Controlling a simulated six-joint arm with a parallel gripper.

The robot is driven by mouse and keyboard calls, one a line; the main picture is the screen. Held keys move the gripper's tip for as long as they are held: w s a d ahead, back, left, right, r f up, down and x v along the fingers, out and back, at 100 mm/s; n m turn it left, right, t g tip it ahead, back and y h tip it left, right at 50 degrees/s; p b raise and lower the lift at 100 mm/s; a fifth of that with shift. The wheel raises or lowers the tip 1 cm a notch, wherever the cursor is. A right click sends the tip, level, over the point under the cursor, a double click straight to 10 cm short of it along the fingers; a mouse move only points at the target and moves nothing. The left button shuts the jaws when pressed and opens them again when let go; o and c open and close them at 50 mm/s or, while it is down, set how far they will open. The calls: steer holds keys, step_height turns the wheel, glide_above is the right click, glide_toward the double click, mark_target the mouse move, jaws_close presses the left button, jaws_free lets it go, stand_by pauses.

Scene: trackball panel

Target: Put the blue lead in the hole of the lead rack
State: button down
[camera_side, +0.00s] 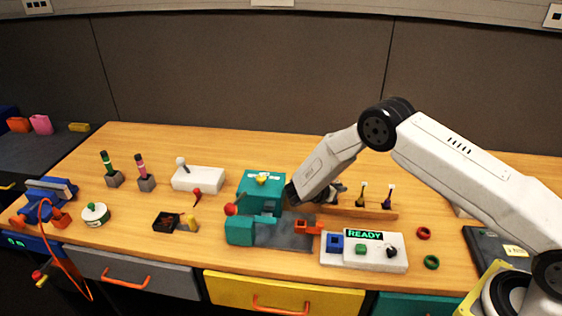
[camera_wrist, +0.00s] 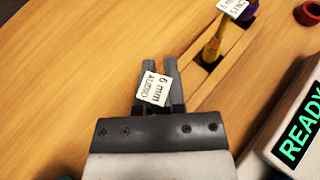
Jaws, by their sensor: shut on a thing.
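My gripper (camera_wrist: 160,70) shows in the wrist view with its two grey fingers close together.
A white panel with a lit READY display (camera_side: 363,235) stands in front of the rack. A teal fixture (camera_side: 262,187) is left of my wrist. Red (camera_side: 424,233) and green (camera_side: 431,262) rings lie at the right. Bare table lies behind the rack.

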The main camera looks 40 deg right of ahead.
steer(key=c, duration=0.7)
jaws_free()
steer(key=shift+r, duration=0.15)
steer(key=v, duration=1.2)
steer(key=s+r+m+t+y, duration=0.1)
steer(key=s+r+m+y, duration=0.4)
steer(key=s+m, duration=0.4)
steer(key=s+r+m+t+y, duration=0.1)
steer(key=s+r+m+y, duration=0.4)
steer(key=s, duration=0.8)
steer(key=shift+s+r+m+t+y, duration=0.2)
steer(key=shift+r+m+t+y, duration=0.1)
steer(key=shift+m+y, duration=1.55)
